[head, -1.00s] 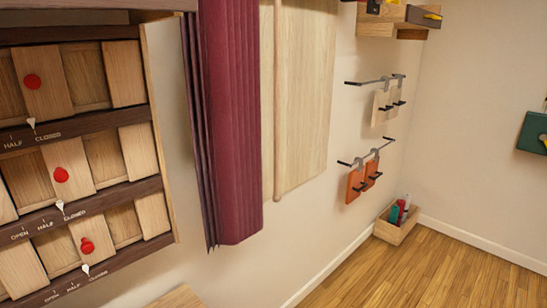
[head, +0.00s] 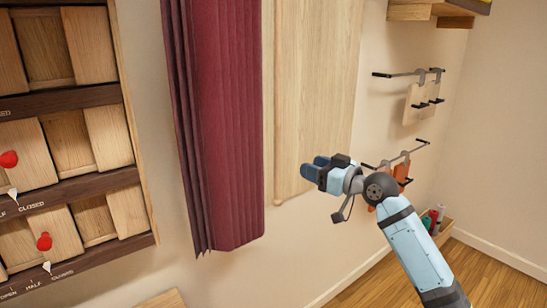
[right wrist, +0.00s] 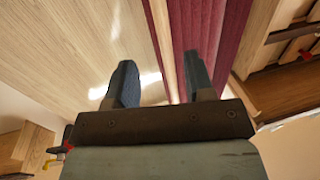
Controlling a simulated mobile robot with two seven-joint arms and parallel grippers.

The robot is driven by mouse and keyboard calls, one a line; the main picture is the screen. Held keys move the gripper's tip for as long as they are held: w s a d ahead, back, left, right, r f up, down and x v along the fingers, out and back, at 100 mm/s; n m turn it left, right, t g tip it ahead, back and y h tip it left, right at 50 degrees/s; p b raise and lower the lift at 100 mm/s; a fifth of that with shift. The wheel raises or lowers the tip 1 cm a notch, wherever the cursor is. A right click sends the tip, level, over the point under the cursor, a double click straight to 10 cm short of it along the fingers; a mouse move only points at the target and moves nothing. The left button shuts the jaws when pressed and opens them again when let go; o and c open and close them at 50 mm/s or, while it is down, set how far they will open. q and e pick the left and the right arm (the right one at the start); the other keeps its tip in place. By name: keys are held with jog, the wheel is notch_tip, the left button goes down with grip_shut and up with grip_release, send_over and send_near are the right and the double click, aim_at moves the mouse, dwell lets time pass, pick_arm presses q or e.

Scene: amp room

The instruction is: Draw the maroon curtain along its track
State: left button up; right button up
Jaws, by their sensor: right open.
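The maroon curtain (head: 222,130) hangs bunched in folds at the middle left of the head view. A pale wooden rod (head: 278,110) stands upright just right of it, along the edge of a pale wood panel. My right gripper (head: 312,169) is right of the curtain and rod, in front of the panel, apart from the curtain. In the right wrist view its two dark fingers (right wrist: 157,88) are spread with nothing between them held; the curtain (right wrist: 195,35) and the rod (right wrist: 160,40) show beyond them. The curtain's track is out of view. My left gripper is not in view.
A wooden cabinet of sliding panels with red knobs (head: 44,241) is at left. Wall hooks with hanging boards (head: 420,103) are at right, below a shelf (head: 440,12).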

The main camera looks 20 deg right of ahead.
jog(key=p+x, duration=0.2)
jog(key=x, duration=1.1)
jog(key=shift+w+a+p, duration=0.2)
jog(key=shift+a+p, duration=0.05)
jog(key=shift+p, duration=0.05)
jog(key=shift+c, duration=0.3)
grip_shut()
jog(key=shift+d, duration=0.1)
